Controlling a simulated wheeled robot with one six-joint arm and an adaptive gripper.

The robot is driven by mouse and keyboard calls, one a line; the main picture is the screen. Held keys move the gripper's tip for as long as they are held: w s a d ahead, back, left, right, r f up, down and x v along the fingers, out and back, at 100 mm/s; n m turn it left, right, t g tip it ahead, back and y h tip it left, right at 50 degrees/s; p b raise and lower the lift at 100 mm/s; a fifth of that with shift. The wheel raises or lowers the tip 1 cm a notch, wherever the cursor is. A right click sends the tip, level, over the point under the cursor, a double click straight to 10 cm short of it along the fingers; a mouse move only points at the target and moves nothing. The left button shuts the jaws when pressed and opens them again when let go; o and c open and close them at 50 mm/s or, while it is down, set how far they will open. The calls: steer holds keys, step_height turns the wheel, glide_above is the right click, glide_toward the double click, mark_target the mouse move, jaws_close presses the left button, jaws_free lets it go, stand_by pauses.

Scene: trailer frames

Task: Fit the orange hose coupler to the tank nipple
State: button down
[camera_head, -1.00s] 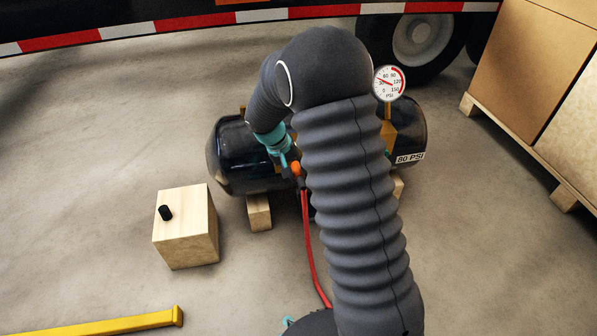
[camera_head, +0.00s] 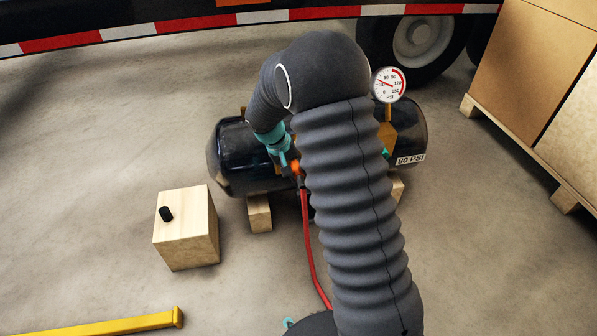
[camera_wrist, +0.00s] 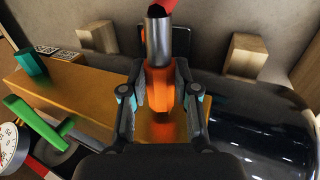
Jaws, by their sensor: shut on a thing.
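The orange hose coupler (camera_wrist: 159,88) is between the two fingers of my gripper (camera_wrist: 160,94) in the wrist view, with its grey metal sleeve (camera_wrist: 158,42) and a piece of red hose (camera_wrist: 165,8) beyond. The coupler also shows as a small orange spot (camera_head: 295,168) in the head view. The gripper is shut on it, in front of the dark tank (camera_head: 235,160). The tank also shows in the wrist view (camera_wrist: 240,120), beside a brass-coloured block (camera_wrist: 85,92). I cannot make out the nipple, or whether the coupler touches it.
The red hose (camera_head: 308,245) runs down to the floor. A gauge (camera_head: 388,84) stands on the tank. A green lever (camera_wrist: 35,122) shows in the wrist view. A wooden block (camera_head: 190,240) with a black cap (camera_head: 165,213), a yellow bar (camera_head: 110,325) and pallet boxes (camera_head: 530,60) stand around.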

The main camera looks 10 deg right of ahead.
steer(key=shift+w, duration=0.1)
steer(key=c, duration=0.8)
jaws_free()
steer(key=v, duration=1.2)
steer(key=shift+r, duration=0.1)
